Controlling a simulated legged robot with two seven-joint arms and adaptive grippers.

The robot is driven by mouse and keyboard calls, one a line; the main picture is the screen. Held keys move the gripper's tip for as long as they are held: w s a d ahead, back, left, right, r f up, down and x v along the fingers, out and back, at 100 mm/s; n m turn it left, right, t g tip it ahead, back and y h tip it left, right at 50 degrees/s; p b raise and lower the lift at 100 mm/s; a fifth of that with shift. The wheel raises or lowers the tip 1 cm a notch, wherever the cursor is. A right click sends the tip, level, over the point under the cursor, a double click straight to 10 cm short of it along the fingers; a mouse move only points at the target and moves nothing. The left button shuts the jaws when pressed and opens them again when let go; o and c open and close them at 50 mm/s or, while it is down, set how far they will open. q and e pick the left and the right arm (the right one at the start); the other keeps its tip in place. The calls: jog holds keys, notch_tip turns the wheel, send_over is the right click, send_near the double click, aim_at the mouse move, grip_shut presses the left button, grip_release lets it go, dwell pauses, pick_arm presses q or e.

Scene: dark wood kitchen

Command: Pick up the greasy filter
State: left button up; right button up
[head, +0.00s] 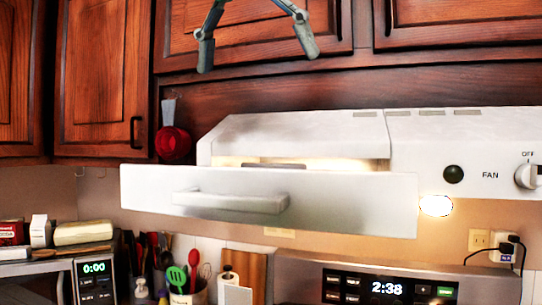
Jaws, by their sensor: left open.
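My left gripper (256,47) hangs at the top of the head view, in front of the upper cabinets. Its two fingers are spread wide, point down and hold nothing. Below it is the white range hood (300,130). A white front panel (340,200) with a bar handle (230,201) stands out from the hood, slightly tilted. A lit gap and a dark strip (273,165) show between the panel and the hood. I cannot make out a separate greasy filter; its surface may be hidden behind the panel. My right gripper is out of view.
Dark wood cabinets (103,75) line the top. The fan knob (527,176) is at the right. Below are the stove display (389,288), a utensil holder (188,297) and a small oven (95,282). A red item (172,144) hangs left of the hood.

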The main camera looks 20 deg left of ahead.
pick_arm(q)
jog(key=f, duration=0.2)
send_over(248, 165)
jog(key=s+d, duration=0.2)
jog(key=d, duration=0.1)
jog(key=shift+g, duration=0.4)
notch_tip(248, 165, down, 6)
jog(key=shift+w+a+r, duration=0.1)
jog(key=shift+w+r, duration=0.05)
jog(key=shift+r, duration=0.1)
jog(key=x, duration=0.6)
jog(key=shift+w+f, duration=0.1)
jog(key=shift+f, duration=0.1)
jog(key=c, duration=1.4)
